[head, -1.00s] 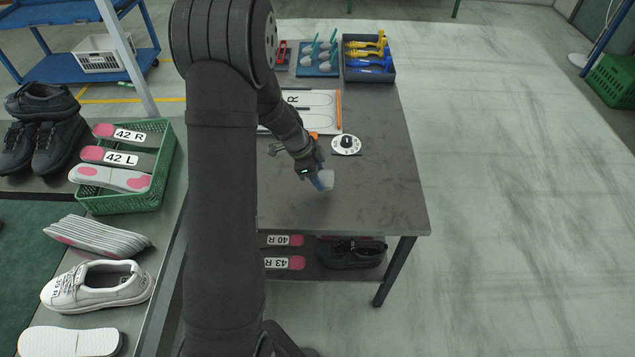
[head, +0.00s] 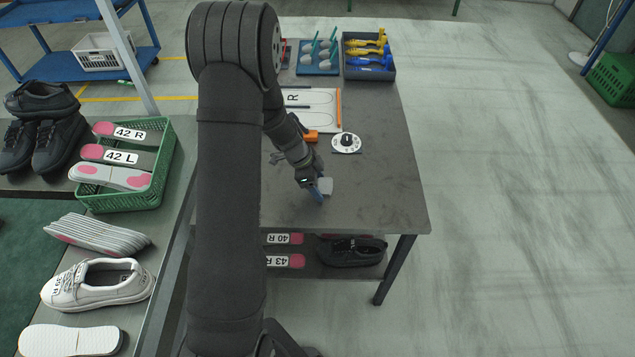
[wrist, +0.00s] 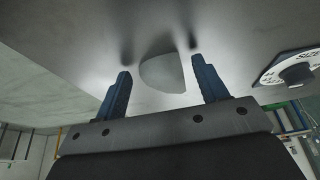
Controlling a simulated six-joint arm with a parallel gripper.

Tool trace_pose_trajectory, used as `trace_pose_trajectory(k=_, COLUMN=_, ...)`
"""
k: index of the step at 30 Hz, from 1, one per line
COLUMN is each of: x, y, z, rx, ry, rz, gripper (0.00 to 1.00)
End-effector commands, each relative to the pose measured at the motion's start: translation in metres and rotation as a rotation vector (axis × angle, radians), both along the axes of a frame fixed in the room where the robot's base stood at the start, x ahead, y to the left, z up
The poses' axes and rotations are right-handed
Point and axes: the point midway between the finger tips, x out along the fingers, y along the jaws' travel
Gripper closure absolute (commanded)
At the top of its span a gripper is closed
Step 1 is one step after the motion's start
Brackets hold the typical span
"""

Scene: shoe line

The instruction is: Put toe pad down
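The toe pad (wrist: 162,73) is a small pale grey piece with a rounded edge. In the wrist view it rests on the dark grey table between the two blue fingers of my gripper (wrist: 160,64), with a gap on each side. My gripper is open around it and holds nothing. In the head view the pad (head: 326,185) shows beside a blue finger of my gripper (head: 319,191), over the front part of the table (head: 385,205). My arm hides part of the table's left side.
A round white size dial (head: 346,143) lies behind the gripper. A white board with foot outlines (head: 320,105), a teal rack (head: 318,58) and a tray of blue and yellow tools (head: 369,76) are farther back. The table's right front is clear.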

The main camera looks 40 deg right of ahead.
Motion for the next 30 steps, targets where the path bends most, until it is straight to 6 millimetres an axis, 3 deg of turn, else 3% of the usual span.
trace_pose_trajectory(k=10, x=0.003, y=0.002, z=0.013, rx=-0.002, ry=-0.002, rz=0.000, gripper=0.34)
trace_pose_trajectory(k=22, x=0.025, y=0.024, z=0.087, rx=-0.003, ry=-0.003, rz=0.001, gripper=0.34)
trace_pose_trajectory(k=30, x=0.032, y=0.032, z=0.112, rx=0.000, ry=0.000, rz=0.001, gripper=0.34)
